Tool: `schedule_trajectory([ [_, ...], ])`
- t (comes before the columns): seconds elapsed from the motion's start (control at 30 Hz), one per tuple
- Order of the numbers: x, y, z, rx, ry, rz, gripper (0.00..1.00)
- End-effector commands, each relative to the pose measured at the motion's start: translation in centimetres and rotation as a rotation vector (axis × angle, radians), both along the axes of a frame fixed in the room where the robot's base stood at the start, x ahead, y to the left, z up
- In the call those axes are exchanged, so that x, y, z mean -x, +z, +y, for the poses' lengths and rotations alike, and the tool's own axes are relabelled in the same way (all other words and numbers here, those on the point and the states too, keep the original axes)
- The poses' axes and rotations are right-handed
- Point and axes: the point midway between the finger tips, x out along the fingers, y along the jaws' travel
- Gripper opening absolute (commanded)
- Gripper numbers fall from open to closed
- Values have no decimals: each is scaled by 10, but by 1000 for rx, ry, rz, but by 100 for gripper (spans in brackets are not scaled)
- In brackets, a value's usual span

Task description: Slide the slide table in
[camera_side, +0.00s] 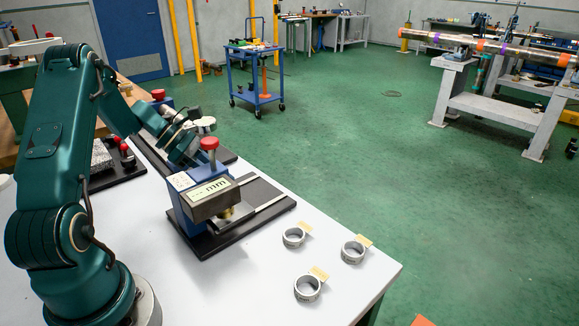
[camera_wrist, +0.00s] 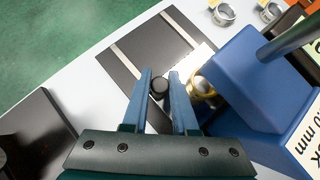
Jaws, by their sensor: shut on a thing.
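The blue press-like gauge (camera_side: 185,198) stands on a black base (camera_side: 262,200) with two pale rails in the side view. It carries a grey "mm" display (camera_side: 209,199) and a red knob (camera_side: 209,143). The slide table seems to be the bright metal plate (camera_wrist: 205,56) beside a brass fitting (camera_wrist: 200,87) in the wrist view, partly hidden by the blue body. My gripper (camera_wrist: 160,76) is shut on a small round black knob (camera_wrist: 159,87), a blue finger on each side. In the side view the fingertips are hidden behind the gauge.
Several metal rings with tan tags, one of them at the front (camera_side: 307,289), lie on the white table (camera_side: 255,290) right of the gauge. Another black-based fixture (camera_side: 115,170) stands behind my arm. The table's front middle is clear.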

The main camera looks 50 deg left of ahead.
Motion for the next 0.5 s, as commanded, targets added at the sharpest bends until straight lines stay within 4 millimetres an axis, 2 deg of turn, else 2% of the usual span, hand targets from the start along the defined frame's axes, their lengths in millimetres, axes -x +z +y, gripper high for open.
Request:
schedule_trajectory([
  [0.13, 9, 1, 3, -10, 9, -5, 0],
  [0.43, 12, 0, 1, -5, 1, -1, 0],
  [0.47, 12, 0, 0, -5, 1, 0, 30],
  [0.5, 12, 0, 0, -4, 1, 1, 46],
])
